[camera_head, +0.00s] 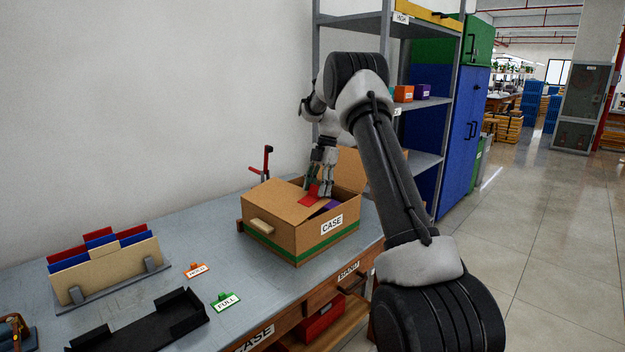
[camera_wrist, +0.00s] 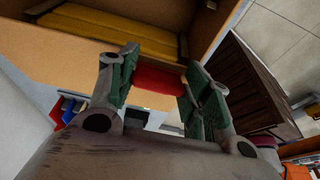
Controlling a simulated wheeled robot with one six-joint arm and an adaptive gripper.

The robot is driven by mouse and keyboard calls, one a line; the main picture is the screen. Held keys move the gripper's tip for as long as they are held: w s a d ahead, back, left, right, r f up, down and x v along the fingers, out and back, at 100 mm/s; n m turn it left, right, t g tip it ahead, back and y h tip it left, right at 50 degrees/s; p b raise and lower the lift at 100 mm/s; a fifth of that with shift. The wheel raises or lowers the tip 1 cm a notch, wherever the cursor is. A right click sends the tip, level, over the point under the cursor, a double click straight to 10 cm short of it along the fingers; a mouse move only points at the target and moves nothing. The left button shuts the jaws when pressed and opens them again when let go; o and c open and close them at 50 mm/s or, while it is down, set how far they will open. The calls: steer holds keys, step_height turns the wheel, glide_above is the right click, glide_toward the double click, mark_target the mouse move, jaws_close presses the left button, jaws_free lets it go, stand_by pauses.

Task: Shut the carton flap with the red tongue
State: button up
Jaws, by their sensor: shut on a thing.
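The cardboard carton (camera_head: 275,235) stands on the workbench, with a green stripe and a CASE label. Its near-left flap (camera_head: 268,200) lies slanted over the opening. Another flap (camera_head: 351,172) stands raised at the far right. The red tongue (camera_head: 309,197) is at the inner edge of the near-left flap, and it also shows in the wrist view (camera_wrist: 158,84). My gripper (camera_head: 320,190) points down over the carton, shut on the red tongue. In the wrist view its green-padded fingers (camera_wrist: 158,88) sit on either side of the tongue. Something purple (camera_head: 331,205) shows in the opening.
A red-handled clamp (camera_head: 266,162) stands behind the carton. To the left are a file rack (camera_head: 110,270), a black tray (camera_head: 140,325) and two small signs, one reading FULL (camera_head: 226,302). A shelf unit (camera_head: 425,105) rises behind my arm. The bench between carton and rack is mostly clear.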

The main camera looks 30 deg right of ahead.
steer(key=shift+w+d+f+y, duration=0.15)
steer(key=shift+f+y, duration=0.1)
steer(key=shift+f, duration=0.2)
steer(key=shift+d+f+y, duration=0.15)
steer(key=shift+f+y, duration=0.1)
steer(key=shift+f, duration=0.15)
steer(key=shift+d+f, duration=0.2)
steer(key=shift+f, duration=0.45)
steer(key=o, duration=1.5)
steer(key=shift+c, duration=0.2)
steer(key=shift+r, duration=0.1)
steer(key=v, duration=1.2)
steer(key=shift+w, duration=0.2)
